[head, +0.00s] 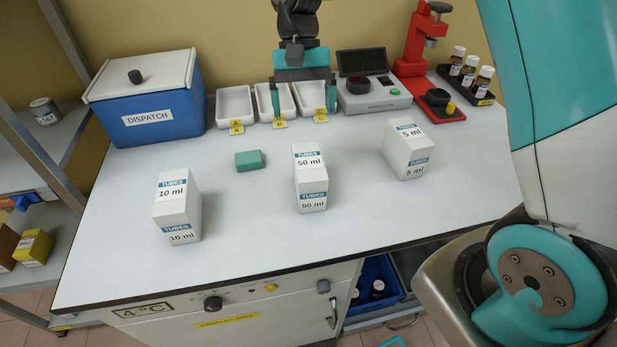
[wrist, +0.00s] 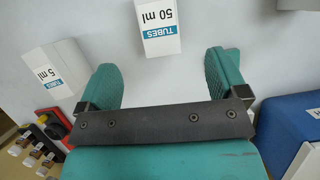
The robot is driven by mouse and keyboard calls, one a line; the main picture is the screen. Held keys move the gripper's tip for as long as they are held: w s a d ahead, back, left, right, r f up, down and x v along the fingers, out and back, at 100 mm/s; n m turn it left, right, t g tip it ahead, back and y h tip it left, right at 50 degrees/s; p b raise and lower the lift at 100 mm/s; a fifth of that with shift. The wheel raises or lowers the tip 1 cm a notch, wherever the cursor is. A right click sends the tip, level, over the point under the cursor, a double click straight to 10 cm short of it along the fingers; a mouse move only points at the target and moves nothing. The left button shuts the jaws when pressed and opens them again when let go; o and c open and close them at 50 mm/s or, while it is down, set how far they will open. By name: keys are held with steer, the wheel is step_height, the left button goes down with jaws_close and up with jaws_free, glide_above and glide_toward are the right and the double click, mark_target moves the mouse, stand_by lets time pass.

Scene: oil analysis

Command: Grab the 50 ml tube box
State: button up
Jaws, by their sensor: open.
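The 50 ml tube box (head: 310,180) is a white upright box with blue "TUBES 50 ml" labels, standing at the middle of the white bench. It also shows in the wrist view (wrist: 158,28), at the top and ahead of the gap between my fingers. My gripper (head: 302,108) is open and empty, over the white trays at the back of the bench, behind the box and apart from it. In the wrist view my two teal fingers (wrist: 162,68) are spread wide, with nothing between them.
A 10 ml box (head: 178,207) stands to the left and a 5 ml box (head: 409,150) to the right. A small green block (head: 250,161) lies between. A blue dispatch box (head: 150,105), white trays (head: 234,104), a grey device (head: 372,96) and a red stand (head: 420,60) line the back.

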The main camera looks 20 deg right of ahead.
mark_target(309, 159)
steer(key=x, duration=0.7)
steer(key=shift+p, duration=0.35)
steer(key=x, duration=0.1)
steer(key=p+x, duration=0.1)
steer(key=x, duration=0.3)
steer(key=shift+d, duration=0.2)
steer(key=shift+f, duration=0.25)
steer(key=shift+f, duration=0.2)
steer(key=shift+c, duration=0.4)
steer(key=c, duration=1)
